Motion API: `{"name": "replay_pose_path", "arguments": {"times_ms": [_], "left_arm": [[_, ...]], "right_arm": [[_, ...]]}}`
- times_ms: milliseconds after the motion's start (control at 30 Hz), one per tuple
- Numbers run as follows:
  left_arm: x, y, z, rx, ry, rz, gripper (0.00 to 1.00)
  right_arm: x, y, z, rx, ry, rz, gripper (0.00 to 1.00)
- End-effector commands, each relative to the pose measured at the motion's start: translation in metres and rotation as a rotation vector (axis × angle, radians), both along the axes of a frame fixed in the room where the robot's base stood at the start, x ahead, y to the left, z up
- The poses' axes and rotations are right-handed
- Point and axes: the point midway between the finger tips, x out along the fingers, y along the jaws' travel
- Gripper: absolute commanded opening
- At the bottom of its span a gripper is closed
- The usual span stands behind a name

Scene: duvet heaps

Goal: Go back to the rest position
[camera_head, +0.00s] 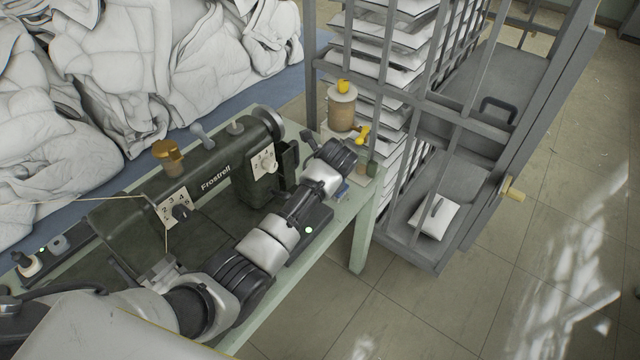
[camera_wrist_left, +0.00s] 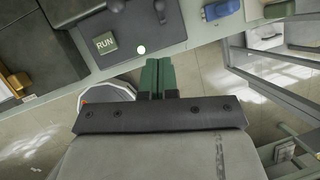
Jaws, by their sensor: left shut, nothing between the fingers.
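My left arm comes in from the lower left in the head view and crosses in front of the sewing machine. Its fingertips cannot be made out clearly there. In the left wrist view my left gripper (camera_wrist_left: 158,75) shows two green fingers pressed together with nothing between them. The fingers appear beside the table edge, just below a small white light. My right gripper is in neither view.
The black sewing machine (camera_head: 215,180) stands on a pale green table (camera_head: 362,235). A barred grey rack (camera_head: 425,105) stands close on the right. White duvets (camera_head: 185,50) heap behind. Floor (camera_head: 540,250) is open at right.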

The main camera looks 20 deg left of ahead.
Motion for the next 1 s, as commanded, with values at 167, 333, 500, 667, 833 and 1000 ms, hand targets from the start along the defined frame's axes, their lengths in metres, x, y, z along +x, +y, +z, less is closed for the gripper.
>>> {"name": "replay_pose_path", "arguments": {"times_ms": [167, 333, 500, 667, 833, 1000], "left_arm": [[0.0, 0.0, 0.0, 0.0, 0.0, 0.0, 0.0], [-0.004, 0.0, -0.004, -0.012, -0.005, 0.018, 0.0], [-0.052, -0.001, -0.031, -0.151, -0.061, 0.241, 0.0], [-0.14, 0.002, -0.051, -0.375, -0.149, 0.66, 0.0], [-0.227, 0.01, -0.046, -0.566, -0.216, 1.093, 0.0], [-0.281, 0.014, -0.029, -0.673, -0.25, 1.367, 0.0]], "right_arm": [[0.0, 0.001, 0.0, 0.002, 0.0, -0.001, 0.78], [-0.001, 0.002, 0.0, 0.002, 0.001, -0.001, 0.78], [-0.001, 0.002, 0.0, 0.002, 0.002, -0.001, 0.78], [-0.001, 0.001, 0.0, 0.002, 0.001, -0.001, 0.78], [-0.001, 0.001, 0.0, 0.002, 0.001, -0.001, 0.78], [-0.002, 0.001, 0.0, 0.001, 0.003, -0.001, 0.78]]}}
